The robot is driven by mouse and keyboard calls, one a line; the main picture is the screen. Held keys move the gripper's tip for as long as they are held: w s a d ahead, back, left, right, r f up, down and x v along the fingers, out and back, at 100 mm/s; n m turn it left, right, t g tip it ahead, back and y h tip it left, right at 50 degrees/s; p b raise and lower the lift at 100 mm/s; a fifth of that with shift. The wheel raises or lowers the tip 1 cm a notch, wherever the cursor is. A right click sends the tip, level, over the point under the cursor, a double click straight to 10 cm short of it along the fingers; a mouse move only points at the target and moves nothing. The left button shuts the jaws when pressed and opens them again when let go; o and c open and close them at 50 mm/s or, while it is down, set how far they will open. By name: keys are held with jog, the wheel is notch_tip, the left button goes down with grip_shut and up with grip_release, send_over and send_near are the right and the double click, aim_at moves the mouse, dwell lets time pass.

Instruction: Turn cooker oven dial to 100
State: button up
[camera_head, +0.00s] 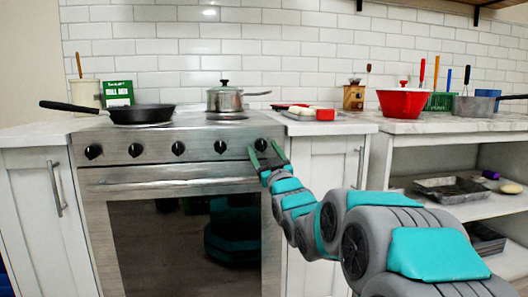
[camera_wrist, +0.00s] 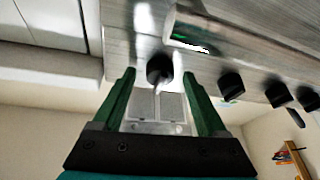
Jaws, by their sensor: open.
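The cooker (camera_head: 180,180) is a steel unit with a row of several black dials along its front panel. The rightmost dial (camera_head: 261,145) sits between the two green fingers of my gripper (camera_head: 264,147). In the wrist view this dial (camera_wrist: 159,69) lies between the fingertips of my gripper (camera_wrist: 159,74), with a gap visible on both sides. My gripper is open. The dial's pointer shows as a pale line; its markings are too small to read. Another dial (camera_head: 220,146) is to the left.
A frying pan (camera_head: 140,113) and a lidded pot (camera_head: 225,98) stand on the cooker top. The oven handle (camera_head: 175,184) runs below the dials. White cabinets flank the cooker, and a red pot (camera_head: 402,103) stands on the right counter.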

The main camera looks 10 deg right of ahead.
jog(key=shift+c, duration=0.2)
grip_shut()
dwell(0.5)
